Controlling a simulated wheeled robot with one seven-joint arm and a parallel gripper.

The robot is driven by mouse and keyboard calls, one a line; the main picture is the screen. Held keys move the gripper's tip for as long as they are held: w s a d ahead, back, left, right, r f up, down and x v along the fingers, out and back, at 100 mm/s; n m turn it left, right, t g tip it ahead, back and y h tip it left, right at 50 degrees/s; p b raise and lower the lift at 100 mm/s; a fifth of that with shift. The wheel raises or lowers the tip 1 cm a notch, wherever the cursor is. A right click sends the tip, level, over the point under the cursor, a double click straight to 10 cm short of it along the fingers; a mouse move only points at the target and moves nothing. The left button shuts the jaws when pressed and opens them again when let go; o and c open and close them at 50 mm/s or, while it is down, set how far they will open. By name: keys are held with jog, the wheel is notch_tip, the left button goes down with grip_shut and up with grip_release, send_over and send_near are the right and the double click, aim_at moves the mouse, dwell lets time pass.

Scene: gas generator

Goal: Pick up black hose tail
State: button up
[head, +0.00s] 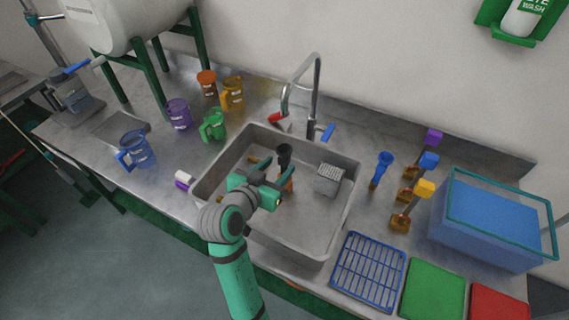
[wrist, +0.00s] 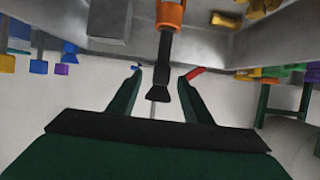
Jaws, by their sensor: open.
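The black hose tail (head: 284,154) stands up inside the sink, with an orange part (head: 289,185) below it. In the wrist view the black hose tail (wrist: 160,86) has a flared end and joins the orange part (wrist: 171,14) at the top. My gripper (head: 284,176) is over the sink, beside the hose tail. In the wrist view my gripper (wrist: 163,74) is open, and the hose tail shows between its two fingers with a gap on both sides. I cannot tell how deep it sits between them.
The steel sink (head: 318,237) surrounds the work, with a tap (head: 316,85) behind. A grey block (head: 328,179) is in the sink to the right. A blue funnel-topped piece (head: 382,168) stands on the counter at right, and several coloured jugs stand at left.

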aim_at(282, 161)
jog(key=shift+x, duration=2.7)
jog(key=shift+w+a+r, duration=0.1)
jog(key=c, duration=1)
grip_shut()
jog(key=shift+r, duration=0.15)
